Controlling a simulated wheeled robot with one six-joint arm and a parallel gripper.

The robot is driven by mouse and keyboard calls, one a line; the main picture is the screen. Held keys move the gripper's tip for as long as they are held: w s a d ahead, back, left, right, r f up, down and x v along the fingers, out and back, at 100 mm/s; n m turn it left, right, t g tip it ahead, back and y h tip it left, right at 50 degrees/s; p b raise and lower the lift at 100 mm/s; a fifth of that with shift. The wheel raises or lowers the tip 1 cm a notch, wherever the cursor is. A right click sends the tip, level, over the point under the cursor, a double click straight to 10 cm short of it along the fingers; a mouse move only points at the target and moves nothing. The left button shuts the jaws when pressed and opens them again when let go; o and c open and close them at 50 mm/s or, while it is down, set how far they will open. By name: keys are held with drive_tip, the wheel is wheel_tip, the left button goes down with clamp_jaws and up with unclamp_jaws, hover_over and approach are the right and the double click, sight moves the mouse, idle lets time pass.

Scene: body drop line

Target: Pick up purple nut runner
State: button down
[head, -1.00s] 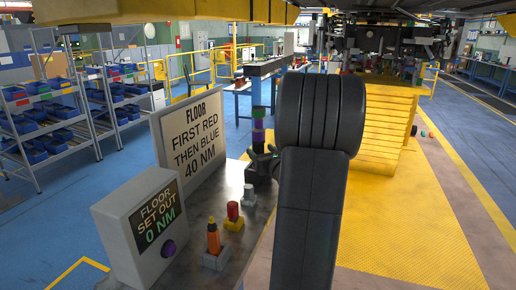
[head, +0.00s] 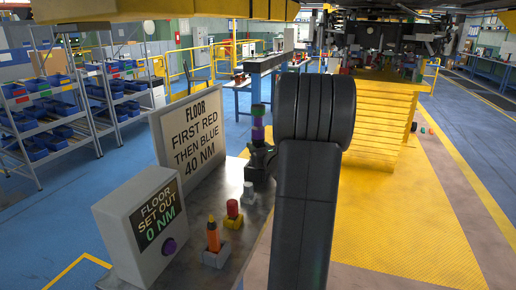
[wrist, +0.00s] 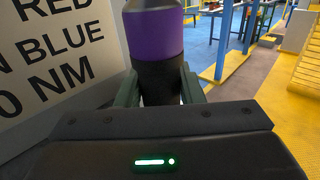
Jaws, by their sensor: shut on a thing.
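The purple nut runner (head: 258,133) is an upright dark tool with a purple band, standing at the far end of the grey bench just left of my arm in the head view. In the wrist view the nut runner (wrist: 154,36) fills the top middle, its purple band above a dark body. My gripper (wrist: 160,88) is shut on the dark body below the band, one grey-green finger on each side. In the head view my gripper (head: 260,160) is partly hidden by my arm. The nut runner's lower end is hidden, so I cannot tell whether it touches the bench.
On the bench (head: 222,190) stand an orange tool (head: 213,238), a red-topped piece (head: 232,210) on a yellow base and a grey piece (head: 249,192). A torque sign (head: 195,140) and a grey display box (head: 150,225) stand to the left. Yellow floor lies to the right.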

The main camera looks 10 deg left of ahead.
sight(260, 119)
wheel_tip(260, 119, up, 10)
drive_tip(key=shift+r+p, duration=0.15)
drive_tip(key=shift+p, duration=0.2)
drive_tip(key=c, duration=1.6)
unclamp_jaws()
clamp_jaws()
